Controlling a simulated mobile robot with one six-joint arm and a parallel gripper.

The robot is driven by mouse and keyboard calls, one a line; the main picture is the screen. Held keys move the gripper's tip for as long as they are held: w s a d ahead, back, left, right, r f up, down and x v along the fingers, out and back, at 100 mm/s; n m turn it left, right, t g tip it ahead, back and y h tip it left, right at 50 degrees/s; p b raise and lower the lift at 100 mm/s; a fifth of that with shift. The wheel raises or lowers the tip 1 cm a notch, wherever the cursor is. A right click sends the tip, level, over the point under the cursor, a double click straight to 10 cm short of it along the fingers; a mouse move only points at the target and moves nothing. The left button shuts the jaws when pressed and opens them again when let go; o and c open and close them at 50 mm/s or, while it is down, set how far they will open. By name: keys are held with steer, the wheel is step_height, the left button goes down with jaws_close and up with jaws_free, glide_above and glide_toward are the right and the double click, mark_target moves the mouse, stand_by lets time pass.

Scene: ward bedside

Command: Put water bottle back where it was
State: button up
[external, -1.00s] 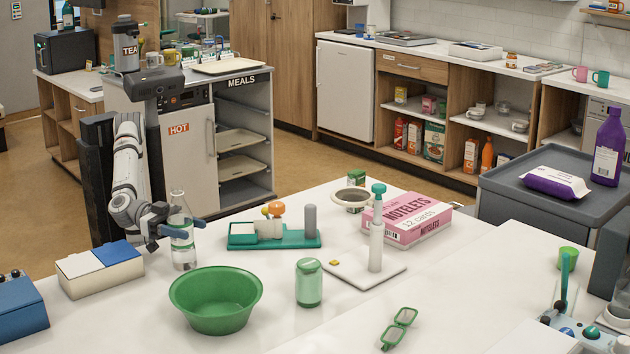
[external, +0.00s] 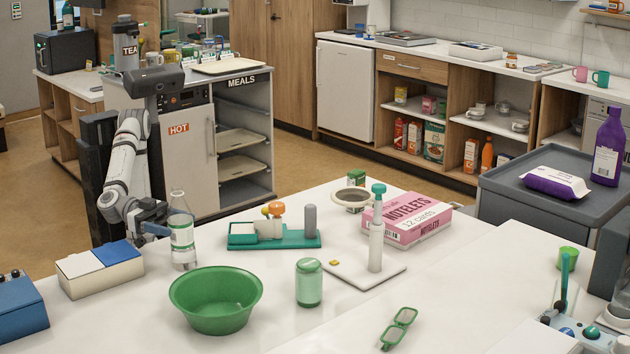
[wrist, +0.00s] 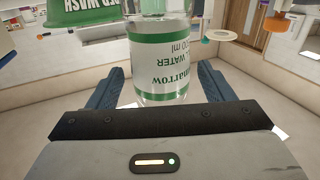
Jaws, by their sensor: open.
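The clear water bottle (external: 182,235) with a white and green label stands upright on the white table, behind the green bowl. My gripper (external: 158,222) is just left of the bottle in the external view.
The green bowl (external: 216,312) is in front of the bottle. A box with white and blue lids (external: 100,272) lies to the left. A teal tray (external: 275,241) and a green jar (external: 309,284) stand to the right. Bare table lies between bowl and tray.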

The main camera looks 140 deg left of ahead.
steer(key=shift+v, duration=1.7)
